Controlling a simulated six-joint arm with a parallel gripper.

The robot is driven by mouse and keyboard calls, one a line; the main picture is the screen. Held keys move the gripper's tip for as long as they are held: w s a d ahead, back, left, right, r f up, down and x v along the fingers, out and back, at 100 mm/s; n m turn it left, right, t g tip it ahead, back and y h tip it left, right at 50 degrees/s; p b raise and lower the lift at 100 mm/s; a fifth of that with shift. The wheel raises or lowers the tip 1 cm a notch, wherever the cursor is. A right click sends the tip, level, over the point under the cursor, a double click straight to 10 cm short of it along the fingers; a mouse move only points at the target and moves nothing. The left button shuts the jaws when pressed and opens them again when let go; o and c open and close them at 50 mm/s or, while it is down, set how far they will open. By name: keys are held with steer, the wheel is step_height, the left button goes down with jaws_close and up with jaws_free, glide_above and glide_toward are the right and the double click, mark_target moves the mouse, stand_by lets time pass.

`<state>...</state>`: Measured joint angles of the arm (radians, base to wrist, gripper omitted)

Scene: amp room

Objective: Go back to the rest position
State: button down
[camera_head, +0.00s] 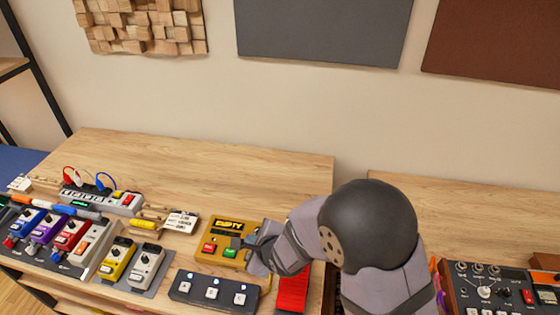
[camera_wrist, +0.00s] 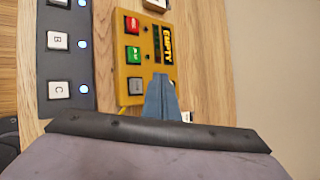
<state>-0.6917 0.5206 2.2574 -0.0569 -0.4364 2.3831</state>
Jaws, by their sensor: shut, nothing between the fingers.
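My gripper (camera_wrist: 160,97) is shut and empty. In the wrist view its blue-grey fingers point at the lower right part of a yellow pedal (camera_wrist: 123,63), by the grey button. In the head view the gripper (camera_head: 250,244) is at the right side of the yellow pedal (camera_head: 212,259), which has an "EMPTY" display and red and green buttons. I cannot tell whether the fingertips touch the pedal. My forearm hides the bench to the right of it.
A dark footswitch (camera_head: 186,290) with white buttons lies in front of the yellow pedal. Several coloured pedals stand at left. A red pedal (camera_head: 293,290) is right beside my arm. A synth-like panel (camera_head: 497,293) is at far right. The bench's back (camera_head: 190,160) is clear.

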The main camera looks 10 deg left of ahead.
steer(key=s+d+r+n+g+h, duration=0.15)
steer(key=d+n, duration=0.25)
steer(key=d, duration=0.5)
steer(key=s+d+n+g+h, duration=0.1)
steer(key=d+n+h, duration=0.25)
steer(key=d, duration=0.65)
steer(key=s+d+r+n+g+h, duration=0.1)
steer(key=s+d+r+n+g, duration=0.2)
steer(key=s+d+n, duration=0.8)
steer(key=s+d+g, duration=0.1)
steer(key=s+d, duration=0.1)
steer(key=shift+s+d+r, duration=0.2)
steer(key=shift+s, duration=0.1)
